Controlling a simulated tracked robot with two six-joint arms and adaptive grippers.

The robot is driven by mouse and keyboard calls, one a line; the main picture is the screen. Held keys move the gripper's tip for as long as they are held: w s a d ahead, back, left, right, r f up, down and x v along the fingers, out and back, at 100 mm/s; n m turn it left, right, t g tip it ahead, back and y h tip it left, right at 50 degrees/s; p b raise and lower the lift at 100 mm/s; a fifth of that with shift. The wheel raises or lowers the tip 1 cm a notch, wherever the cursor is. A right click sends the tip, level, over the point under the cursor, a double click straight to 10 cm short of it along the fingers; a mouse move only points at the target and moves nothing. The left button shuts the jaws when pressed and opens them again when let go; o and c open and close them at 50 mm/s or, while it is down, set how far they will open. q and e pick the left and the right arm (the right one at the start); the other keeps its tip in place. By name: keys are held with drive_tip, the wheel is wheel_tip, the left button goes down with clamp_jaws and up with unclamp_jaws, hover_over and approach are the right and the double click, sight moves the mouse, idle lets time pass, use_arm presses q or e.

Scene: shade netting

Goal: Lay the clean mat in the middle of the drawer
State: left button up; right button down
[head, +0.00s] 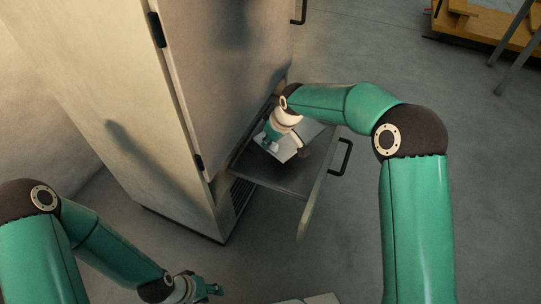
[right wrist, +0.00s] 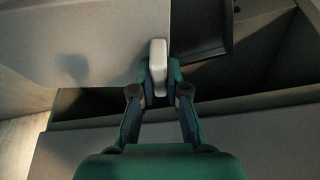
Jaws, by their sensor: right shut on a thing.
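The drawer (head: 255,171) is pulled out low from the tall metal cabinet. The mat, a pale flat sheet (head: 286,154), shows inside the drawer, partly hidden by my right arm. My right gripper (head: 270,139) is over the drawer. In the right wrist view its fingers (right wrist: 159,92) are shut on a small white block (right wrist: 158,62) at the edge of the pale sheet (right wrist: 75,45). I cannot tell whether the sheet rests flat on the drawer bottom. My left gripper (head: 214,290) is low at the bottom edge, away from the drawer; its opening is unclear.
The tall cabinet (head: 165,110) stands at the left of the drawer. A dark handle (head: 346,157) sticks out from the drawer front. A wooden bench (head: 485,25) is at the far right. The floor right of the drawer is clear.

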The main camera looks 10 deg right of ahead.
wheel_tip(320, 180, down, 6)
drive_tip(key=shift+r+b, duration=0.2)
drive_tip(key=shift+b, duration=1)
drive_tip(key=shift+w+a+f+b, duration=0.1)
drive_tip(key=shift+f+b, duration=0.2)
drive_tip(key=shift+b, duration=0.05)
drive_tip(key=shift+r, duration=0.1)
drive_tip(key=c, duration=1.2)
unclamp_jaws()
drive_tip(key=p+v, duration=0.4)
drive_tip(key=v, duration=0.8)
drive_tip(key=shift+w, duration=0.1)
